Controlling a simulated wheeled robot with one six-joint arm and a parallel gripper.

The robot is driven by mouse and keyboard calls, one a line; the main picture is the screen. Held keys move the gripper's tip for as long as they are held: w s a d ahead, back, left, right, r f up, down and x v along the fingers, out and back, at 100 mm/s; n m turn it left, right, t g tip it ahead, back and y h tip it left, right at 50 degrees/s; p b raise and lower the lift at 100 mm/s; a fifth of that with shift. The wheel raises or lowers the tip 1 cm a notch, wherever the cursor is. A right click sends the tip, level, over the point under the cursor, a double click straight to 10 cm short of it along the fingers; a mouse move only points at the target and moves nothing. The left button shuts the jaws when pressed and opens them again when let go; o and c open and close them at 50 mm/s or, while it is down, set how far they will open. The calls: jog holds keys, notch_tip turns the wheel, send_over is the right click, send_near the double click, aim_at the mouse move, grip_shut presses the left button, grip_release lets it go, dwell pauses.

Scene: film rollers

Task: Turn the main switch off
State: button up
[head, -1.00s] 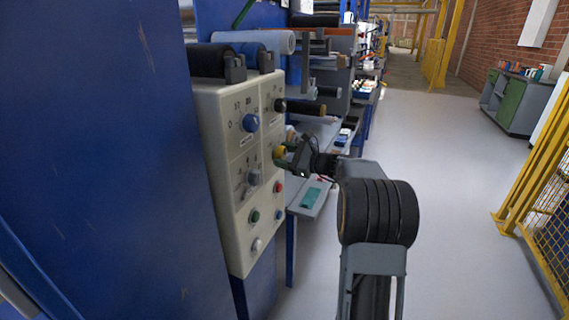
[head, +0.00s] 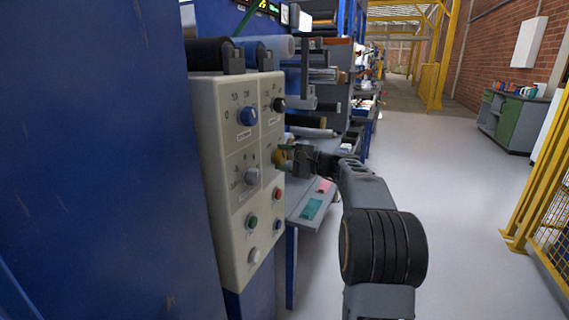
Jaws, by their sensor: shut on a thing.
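The cream control panel (head: 233,205) stands at centre-left, seen at a slant, with several knobs and buttons. Other knobs are blue (head: 248,116), black (head: 278,104) and grey (head: 252,176). The panel's labels are too small to read.
Below the knobs are a red button (head: 277,194), a green button (head: 251,222) and a blue button (head: 277,225). A blue machine wall (head: 95,160) fills the left. Rollers and a grey shelf (head: 310,208) lie behind the gripper. Open floor (head: 455,200) and a yellow fence (head: 540,200) are at right.

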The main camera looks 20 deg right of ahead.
dwell(0.6)
jog(key=o, duration=0.9)
jog(key=shift+o, duration=0.2)
jog(key=p+v, duration=0.2)
jog(key=v, duration=1.2)
jog(key=shift+p, duration=0.3)
jog(key=shift+a, duration=0.1)
